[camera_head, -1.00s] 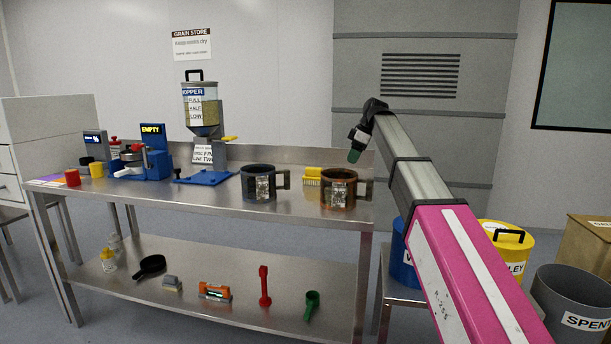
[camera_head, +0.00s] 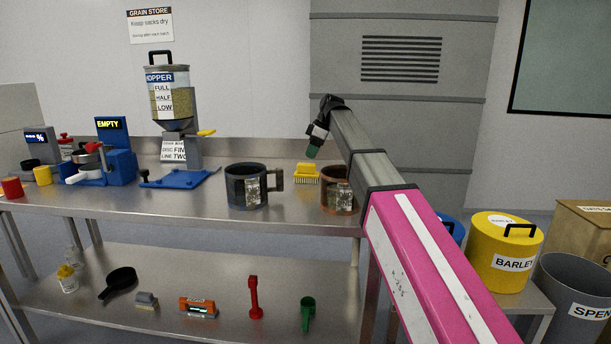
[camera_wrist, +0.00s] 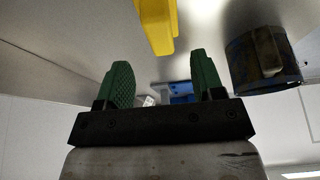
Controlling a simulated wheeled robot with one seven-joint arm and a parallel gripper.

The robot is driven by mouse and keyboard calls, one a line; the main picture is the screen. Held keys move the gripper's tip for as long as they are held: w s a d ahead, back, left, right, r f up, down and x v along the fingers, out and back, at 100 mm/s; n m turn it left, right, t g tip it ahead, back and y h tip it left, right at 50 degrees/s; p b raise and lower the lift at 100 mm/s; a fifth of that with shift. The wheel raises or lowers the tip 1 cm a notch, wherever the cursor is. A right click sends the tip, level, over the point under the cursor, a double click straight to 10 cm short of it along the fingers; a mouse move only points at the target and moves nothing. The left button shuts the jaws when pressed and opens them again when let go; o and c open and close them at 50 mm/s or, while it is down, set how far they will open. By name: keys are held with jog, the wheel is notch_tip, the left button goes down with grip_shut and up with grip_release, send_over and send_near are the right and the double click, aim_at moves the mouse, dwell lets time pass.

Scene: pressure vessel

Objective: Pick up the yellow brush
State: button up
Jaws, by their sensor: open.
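The yellow brush (camera_head: 306,173) stands on the steel bench top between two mugs, with its bristles facing down. It also shows as a yellow block in the wrist view (camera_wrist: 157,25), at the top edge and partly cut off. My gripper (camera_head: 313,151) is above and slightly to the right of the brush in the head view. In the wrist view my gripper (camera_wrist: 160,65) has its two green fingers spread apart with nothing between them. The brush lies beyond the fingertips, apart from them.
A dark mug (camera_head: 246,188) stands left of the brush, and a brown mug (camera_head: 338,190) stands right, partly behind my arm. The dark mug shows in the wrist view (camera_wrist: 264,62). A grain hopper (camera_head: 168,105) on a blue base stands farther left. The lower shelf holds several tools.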

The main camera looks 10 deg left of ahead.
aim_at(306, 165)
jog(key=x, duration=0.6)
jog(key=shift+f, duration=0.2)
jog(key=c, duration=1)
